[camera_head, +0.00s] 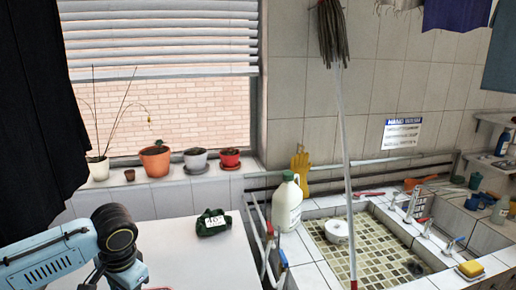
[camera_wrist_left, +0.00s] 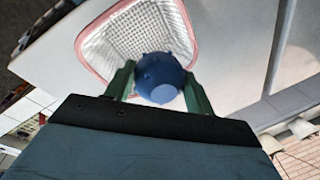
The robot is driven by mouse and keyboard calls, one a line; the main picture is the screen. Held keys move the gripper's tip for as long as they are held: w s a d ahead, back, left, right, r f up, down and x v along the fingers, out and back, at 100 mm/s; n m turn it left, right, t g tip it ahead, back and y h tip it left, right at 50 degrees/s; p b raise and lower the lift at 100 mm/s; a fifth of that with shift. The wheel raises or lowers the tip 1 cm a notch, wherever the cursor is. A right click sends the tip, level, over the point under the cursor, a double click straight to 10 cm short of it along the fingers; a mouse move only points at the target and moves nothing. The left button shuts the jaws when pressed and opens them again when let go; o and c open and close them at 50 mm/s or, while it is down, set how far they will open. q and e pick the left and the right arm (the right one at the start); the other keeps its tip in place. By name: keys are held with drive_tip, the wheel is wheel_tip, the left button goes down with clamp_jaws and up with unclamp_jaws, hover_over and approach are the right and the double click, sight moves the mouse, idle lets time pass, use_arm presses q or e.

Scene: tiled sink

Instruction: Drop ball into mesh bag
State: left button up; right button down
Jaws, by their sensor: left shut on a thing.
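A blue ball with small bumps (camera_wrist_left: 159,77) sits between the two green fingers of my left gripper (camera_wrist_left: 158,88) in the left wrist view. The fingers are shut on it. A white mesh bag with a pink rim (camera_wrist_left: 118,48) lies beyond the ball, its mesh interior facing the camera. The ball overlaps the bag's lower edge in this view; I cannot tell the height between them. In the head view my left arm comes in at the lower left, its gripper out of frame. My right gripper is in neither view.
A dark green item with a white label (camera_head: 212,223) stands on the white table (camera_head: 185,258). Right of the table are a white jug (camera_head: 287,205), a mop (camera_head: 344,150) and the tiled sink (camera_head: 365,245). Potted plants (camera_head: 155,160) line the window sill.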

use_arm(q)
drive_tip(key=shift+w+f, duration=0.1)
drive_tip(key=shift+f, duration=0.9)
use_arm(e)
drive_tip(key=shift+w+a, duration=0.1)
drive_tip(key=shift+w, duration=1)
use_arm(q)
drive_tip(key=o, duration=1.1)
drive_tip(key=shift+o, duration=0.2)
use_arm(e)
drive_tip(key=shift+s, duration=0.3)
use_arm(q)
drive_tip(key=shift+r, duration=0.2)
wheel_tip(320, 180, up, 13)
drive_tip(key=s+d+b, duration=0.1)
drive_tip(key=d, duration=0.1)
drive_tip(key=shift+d, duration=0.15)
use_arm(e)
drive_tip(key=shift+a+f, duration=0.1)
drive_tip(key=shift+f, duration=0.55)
